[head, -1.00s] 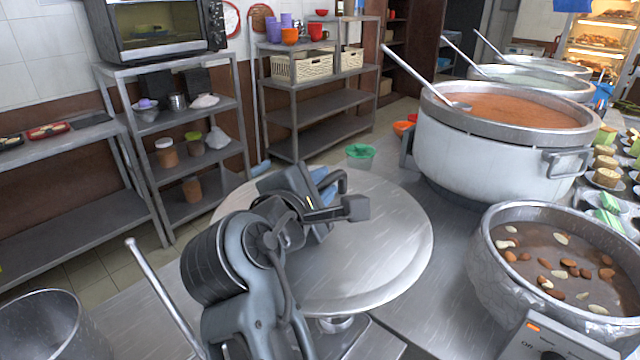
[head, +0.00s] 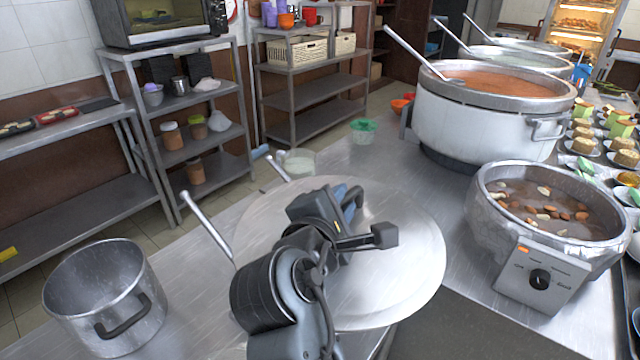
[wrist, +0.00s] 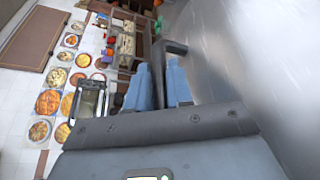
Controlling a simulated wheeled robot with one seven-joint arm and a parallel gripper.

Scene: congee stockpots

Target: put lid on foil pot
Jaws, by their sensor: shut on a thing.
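The lid (head: 400,265) is a wide, round, shiny metal disc, roughly level above the counter in the head view. My gripper (head: 350,196) is shut on its dark handle, hiding part of the lid. In the wrist view my gripper's blue fingers (wrist: 158,80) are at the dark handle (wrist: 172,47), with the lid's metal surface on the right. The foil pot (head: 485,225) stands right of the lid, wrapped in crinkled foil. It is open on top, with brown liquid and several brown and pale pieces inside. The lid is apart from it.
A control box with a knob (head: 540,279) is at the foil pot's front. A large stockpot (head: 470,128) of orange congee with a ladle stands behind. An empty steel pot (head: 105,315) is at lower left. Plates of food (head: 625,158) line the right. Bare counter (head: 385,165) lies behind the lid.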

